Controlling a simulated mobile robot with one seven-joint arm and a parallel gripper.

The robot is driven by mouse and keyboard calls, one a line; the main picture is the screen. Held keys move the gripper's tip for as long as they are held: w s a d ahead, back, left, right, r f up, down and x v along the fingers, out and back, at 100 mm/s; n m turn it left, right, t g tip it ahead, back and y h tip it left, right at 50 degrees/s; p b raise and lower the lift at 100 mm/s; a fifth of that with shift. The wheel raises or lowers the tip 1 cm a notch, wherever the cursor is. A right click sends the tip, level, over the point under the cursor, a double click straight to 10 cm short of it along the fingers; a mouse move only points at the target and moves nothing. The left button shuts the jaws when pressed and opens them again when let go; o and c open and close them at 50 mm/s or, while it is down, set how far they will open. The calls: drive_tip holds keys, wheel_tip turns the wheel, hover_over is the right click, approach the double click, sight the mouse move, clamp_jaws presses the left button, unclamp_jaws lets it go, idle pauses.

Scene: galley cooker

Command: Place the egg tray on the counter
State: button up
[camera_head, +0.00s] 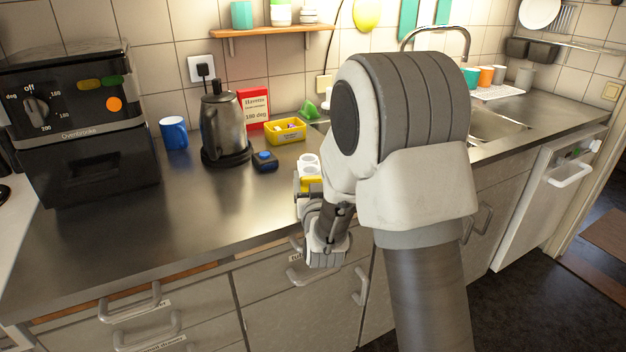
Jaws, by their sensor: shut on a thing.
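The egg tray (308,162) is a small white piece with round cups and a yellow part on its near side. It is at the counter's front part, in the middle of the head view. My gripper (309,190) is shut on its near end, at the counter's front edge. My arm hides part of the tray's right side. I cannot tell whether the tray touches the counter (215,205) or is held just above it.
An oven (80,120), blue mug (174,132), kettle (222,125), red box (253,107), yellow basket (285,131) and small dark-blue object (265,161) stand on the counter. The sink (490,125) is at right. The counter's front left is clear.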

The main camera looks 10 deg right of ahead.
drive_tip(key=shift+f, duration=0.15)
drive_tip(key=o, duration=1.3)
drive_tip(key=shift+o, duration=0.2)
drive_tip(key=s+b, duration=0.8)
drive_tip(key=s+a+b, duration=0.1)
drive_tip(key=s+b, duration=0.3)
